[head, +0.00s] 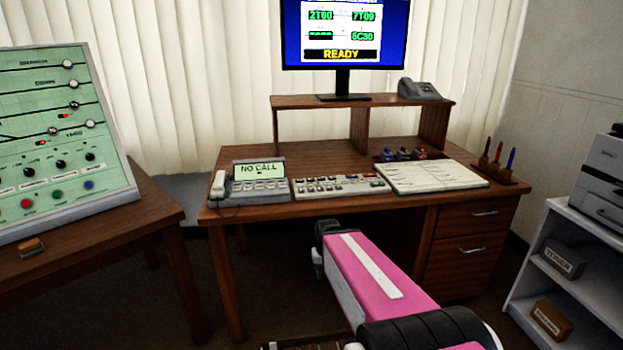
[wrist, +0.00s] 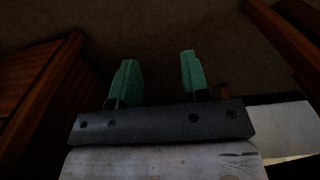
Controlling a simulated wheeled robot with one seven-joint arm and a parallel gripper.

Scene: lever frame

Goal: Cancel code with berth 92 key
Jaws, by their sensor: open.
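A keypad panel (head: 340,186) with small pale and coloured keys lies on the desk, between the phone unit and an open book. Its key labels are too small to read, so I cannot tell which key is berth 92. The monitor (head: 345,35) above shows green codes, including 2T60, 7T09 and 5C30, with a dark green block at lower left and a yellow READY line. My gripper (wrist: 158,75) shows in the wrist view with two green fingers apart and nothing between them, over dark floor.
A phone unit (head: 258,182) reads NO CALL. An open book (head: 432,176) and pen holder (head: 497,170) lie to the right. My pink arm stands before the desk.

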